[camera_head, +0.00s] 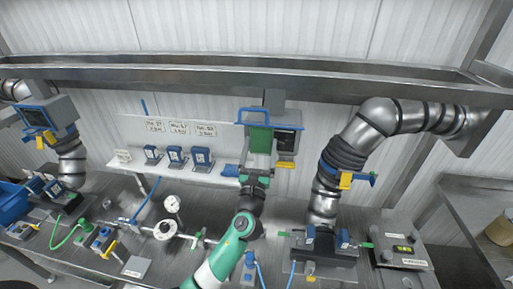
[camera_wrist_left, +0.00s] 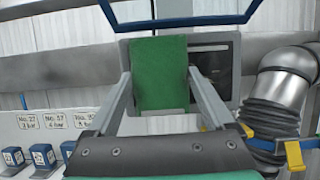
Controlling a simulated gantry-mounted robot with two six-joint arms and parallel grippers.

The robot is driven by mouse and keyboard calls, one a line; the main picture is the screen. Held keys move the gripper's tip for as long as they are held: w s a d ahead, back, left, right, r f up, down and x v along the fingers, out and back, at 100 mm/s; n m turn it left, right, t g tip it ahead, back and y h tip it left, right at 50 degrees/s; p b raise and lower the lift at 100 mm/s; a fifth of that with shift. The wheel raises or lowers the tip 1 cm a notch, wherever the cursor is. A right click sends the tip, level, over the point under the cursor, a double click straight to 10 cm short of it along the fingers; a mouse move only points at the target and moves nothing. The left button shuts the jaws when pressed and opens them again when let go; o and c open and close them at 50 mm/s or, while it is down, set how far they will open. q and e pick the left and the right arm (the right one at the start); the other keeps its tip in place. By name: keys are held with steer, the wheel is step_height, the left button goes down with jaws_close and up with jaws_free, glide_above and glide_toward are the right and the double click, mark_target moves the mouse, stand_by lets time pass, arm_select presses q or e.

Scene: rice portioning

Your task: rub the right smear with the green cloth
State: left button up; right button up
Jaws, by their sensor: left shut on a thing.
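The green cloth (camera_head: 260,139) hangs flat and upright in front of a grey box with a dark window (camera_head: 288,140). My left gripper (camera_head: 259,163) is shut on the cloth, gripping it by its side edges. In the left wrist view the cloth (camera_wrist_left: 160,75) spans between my two fingers and covers the left part of the box's front. The dark window (camera_wrist_left: 212,72) shows to the right of the cloth, with a faint pale line near its top. I cannot make out a clear smear, and cannot tell whether the cloth touches the box. My right gripper is not in view.
A blue frame (camera_head: 252,112) rises above the box. A large metal duct (camera_head: 375,118) stands to the right, with a yellow tag (camera_head: 345,181). Small blue blocks (camera_head: 175,154) sit on a shelf to the left. Valves and pipes (camera_head: 165,229) occupy the bench below.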

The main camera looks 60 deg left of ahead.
mark_target(271, 144)
arm_select(q)
steer(key=shift+w+d+b, duration=0.35)
steer(key=shift+w+d, duration=0.6)
steer(key=shift+w, duration=0.25)
steer(key=shift+w+d+f+b, duration=0.1)
steer(key=shift+w+d+b, duration=0.3)
steer(key=shift+w, duration=0.25)
steer(key=shift+w+d+f+b, duration=0.1)
steer(key=shift+w+d+b, duration=0.25)
steer(key=shift+w, duration=0.3)
steer(key=shift+w+d+r, duration=0.15)
steer(key=shift+w+d, duration=0.15)
steer(key=shift+w, duration=0.1)
steer(key=shift+s+a+p, duration=0.6)
steer(key=shift+s+a, duration=0.05)
steer(key=shift+s, duration=0.2)
steer(key=shift+s+a+p, duration=0.55)
steer(key=shift+s+a, duration=0.05)
steer(key=shift+s, duration=0.2)
steer(key=shift+s+a+p, duration=0.45)
steer(key=shift+s+a, duration=0.05)
steer(key=shift+s, duration=0.25)
steer(key=shift+s+a+p, duration=0.4)
steer(key=shift+s+a, duration=0.1)
steer(key=shift+s, duration=0.2)
steer(key=shift+s+a, duration=0.2)
steer(key=shift+s, duration=0.15)
